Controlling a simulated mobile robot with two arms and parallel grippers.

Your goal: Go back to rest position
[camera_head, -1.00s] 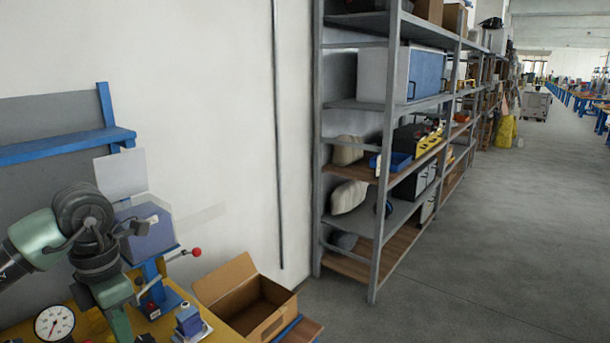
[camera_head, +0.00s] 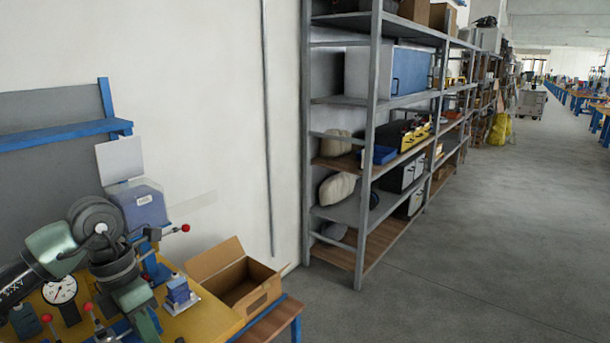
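My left arm (camera_head: 58,248), green and dark grey, comes in from the left edge above the yellow workbench (camera_head: 215,322). It bends at a round dark joint, and a green link runs down toward the bottom edge. I cannot make out the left gripper's fingers. My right arm and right gripper do not show.
The bench holds a dial gauge (camera_head: 60,290), a blue machine (camera_head: 143,205) with a red-knobbed lever, a small blue block (camera_head: 178,290) and an open cardboard box (camera_head: 262,305). A metal shelf (camera_head: 369,150) stands against the wall. The grey floor (camera_head: 450,270) at right is clear.

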